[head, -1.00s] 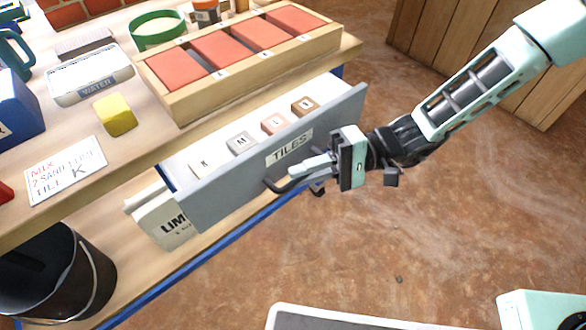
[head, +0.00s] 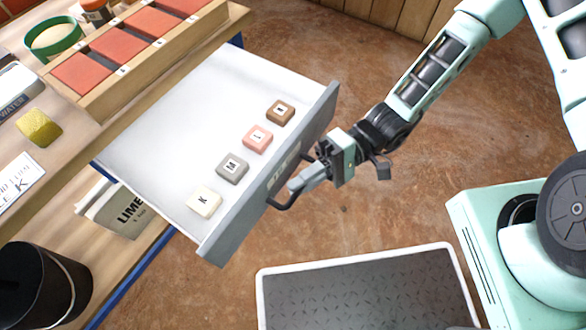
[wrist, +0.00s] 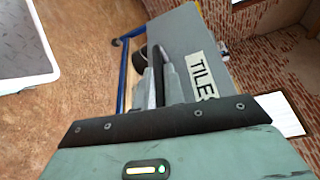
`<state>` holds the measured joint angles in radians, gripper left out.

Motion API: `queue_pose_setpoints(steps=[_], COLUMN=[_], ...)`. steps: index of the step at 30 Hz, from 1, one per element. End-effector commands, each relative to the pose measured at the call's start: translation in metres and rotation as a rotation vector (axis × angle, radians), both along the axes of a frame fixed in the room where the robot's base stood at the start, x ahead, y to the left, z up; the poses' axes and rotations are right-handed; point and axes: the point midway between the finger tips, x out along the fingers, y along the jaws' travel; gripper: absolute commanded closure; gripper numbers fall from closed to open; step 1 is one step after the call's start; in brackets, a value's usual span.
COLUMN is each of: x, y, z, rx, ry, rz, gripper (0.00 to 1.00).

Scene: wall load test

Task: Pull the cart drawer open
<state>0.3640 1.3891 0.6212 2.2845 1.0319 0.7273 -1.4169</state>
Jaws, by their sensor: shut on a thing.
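The cart drawer (head: 180,130) is pulled well out from under the cart top, with a white inside and a grey front. Its front carries a label, partly hidden in the head view, that shows as "TILE" in the wrist view (wrist: 202,80). Several lettered tiles lie in a row near the front, among them a cream K tile (head: 204,202) and a grey M tile (head: 232,168). My gripper (head: 300,186) is shut on the dark drawer handle (head: 282,203). In the wrist view the fingers (wrist: 160,85) reach to the grey drawer front.
The cart top (head: 60,130) holds a tray of red bricks (head: 120,48), a yellow sponge (head: 38,128) and a card. A lime bag (head: 118,210) and a black bucket (head: 40,285) are on the lower shelf. A dark, white-rimmed platform (head: 365,290) lies in front.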

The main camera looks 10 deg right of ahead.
Motion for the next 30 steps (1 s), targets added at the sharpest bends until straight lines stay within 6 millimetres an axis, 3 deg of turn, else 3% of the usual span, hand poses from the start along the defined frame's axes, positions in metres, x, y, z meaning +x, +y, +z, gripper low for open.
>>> queue_pose_setpoints(steps=[11, 12, 13, 14, 26, 30], x=[0.0005, 0.0005, 0.0004, 0.0004, 0.0001, 0.0054], y=[-0.0015, -0.0015, -0.0015, -0.0014, -0.0017, -0.0101], z=[-0.001, -0.001, -0.0009, -0.0008, -0.0002, 0.0013], rx=[-0.002, -0.002, -0.002, -0.002, -0.001, -0.002], ry=[-0.002, -0.002, -0.002, -0.002, -0.001, -0.003], rz=[-0.002, -0.002, -0.002, -0.002, -0.001, -0.004], gripper=[1.0, 0.78, 0.7, 0.68, 0.68, 0.68])
